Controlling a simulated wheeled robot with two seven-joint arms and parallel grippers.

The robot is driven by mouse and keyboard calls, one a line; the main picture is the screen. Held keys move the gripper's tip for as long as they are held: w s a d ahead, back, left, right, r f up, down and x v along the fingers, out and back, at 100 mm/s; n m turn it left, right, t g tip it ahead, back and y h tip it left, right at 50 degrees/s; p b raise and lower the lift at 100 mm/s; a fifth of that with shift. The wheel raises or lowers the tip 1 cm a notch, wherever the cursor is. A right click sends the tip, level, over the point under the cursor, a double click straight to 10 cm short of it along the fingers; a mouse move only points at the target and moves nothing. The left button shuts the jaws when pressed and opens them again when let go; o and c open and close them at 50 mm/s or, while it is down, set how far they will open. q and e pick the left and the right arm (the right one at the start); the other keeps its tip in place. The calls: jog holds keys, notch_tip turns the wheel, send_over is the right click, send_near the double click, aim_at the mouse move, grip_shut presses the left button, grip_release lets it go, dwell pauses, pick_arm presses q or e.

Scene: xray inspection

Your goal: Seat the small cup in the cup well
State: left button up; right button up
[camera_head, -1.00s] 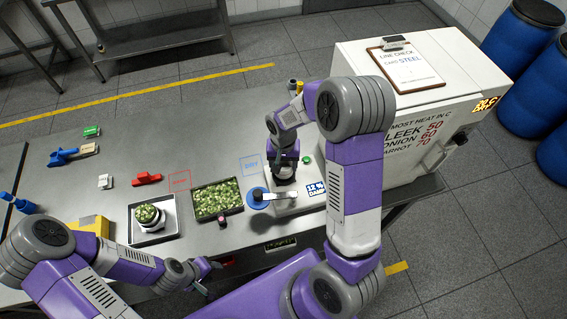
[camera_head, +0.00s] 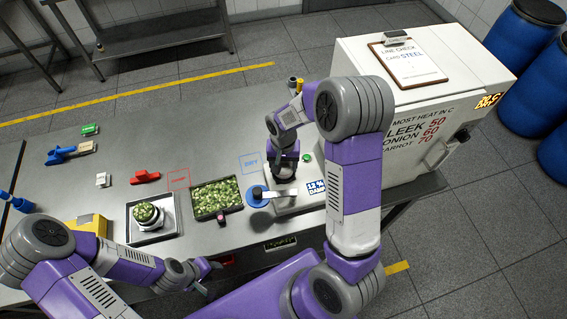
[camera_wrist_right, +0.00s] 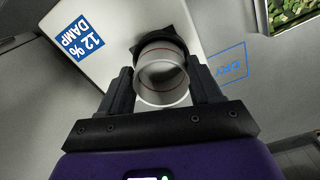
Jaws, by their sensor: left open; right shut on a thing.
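My right gripper (camera_wrist_right: 162,74) is shut on the small cup (camera_wrist_right: 162,88), a pale open cup with a thin red line inside, with one dark finger on each side of it. The cup is over the white tester (camera_wrist_right: 78,68), and a dark fitting (camera_wrist_right: 181,38), which looks like the cup well, shows just beyond its rim. The cup hides most of it, so I cannot tell whether the cup is seated. In the head view my right gripper (camera_head: 284,172) is above the tester (camera_head: 290,206). My left gripper (camera_head: 211,281) is open and empty near the front table edge.
A tray of green pieces (camera_head: 237,208) and a tray (camera_head: 133,233) bearing a pot of green pieces (camera_head: 147,215) stand left of the tester. A blue disc with a pale lever (camera_head: 257,197) is at its left side. A large white cabinet (camera_head: 405,120) stands close on the right.

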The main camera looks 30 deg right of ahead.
jog(key=shift+f, duration=0.4)
jog(key=o, duration=1.2)
jog(key=shift+r, duration=0.15)
notch_tip(320, 180, up, 7)
jog(key=shift+r, duration=0.2)
